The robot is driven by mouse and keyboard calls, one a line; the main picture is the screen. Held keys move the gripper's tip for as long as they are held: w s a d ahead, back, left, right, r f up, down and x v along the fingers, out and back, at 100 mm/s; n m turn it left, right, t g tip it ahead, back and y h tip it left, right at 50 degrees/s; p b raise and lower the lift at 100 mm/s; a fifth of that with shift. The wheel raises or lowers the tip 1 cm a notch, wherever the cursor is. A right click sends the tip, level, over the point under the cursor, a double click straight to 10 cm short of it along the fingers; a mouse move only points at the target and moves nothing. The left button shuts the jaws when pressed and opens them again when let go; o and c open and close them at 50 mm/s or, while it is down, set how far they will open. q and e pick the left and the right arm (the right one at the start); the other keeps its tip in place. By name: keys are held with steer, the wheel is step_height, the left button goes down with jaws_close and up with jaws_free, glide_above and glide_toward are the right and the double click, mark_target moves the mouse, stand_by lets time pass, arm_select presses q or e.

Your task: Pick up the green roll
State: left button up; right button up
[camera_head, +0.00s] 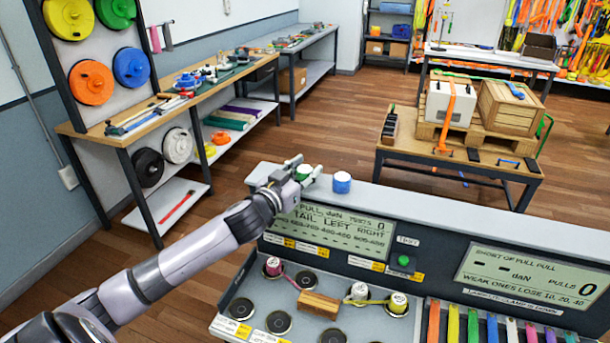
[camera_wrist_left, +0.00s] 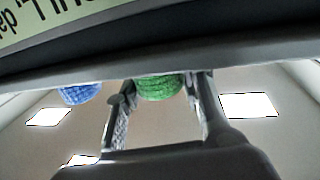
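The green roll (camera_head: 303,173) sits on the top ledge of the grey console, beside a blue roll (camera_head: 342,182) to its right. My left gripper (camera_head: 303,167) reaches the green roll from the left, with one finger on either side of it. In the left wrist view the green roll (camera_wrist_left: 160,87) lies between the two fingers (camera_wrist_left: 160,100), with small gaps at its sides, so the gripper looks open around it. The blue roll (camera_wrist_left: 81,94) is outside the fingers there. My right gripper is not in view.
The console ledge (camera_head: 440,215) is clear right of the blue roll. Below are display panels, a green button (camera_head: 404,260), a wooden block (camera_head: 318,305) and small spools. A workbench (camera_head: 180,100) stands at the left, and a table with a crate (camera_head: 512,107) stands behind.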

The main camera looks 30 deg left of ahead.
arm_select(q)
steer(key=c, duration=0.7)
steer(key=shift+o, duration=0.2)
steer(key=shift+r, duration=0.1)
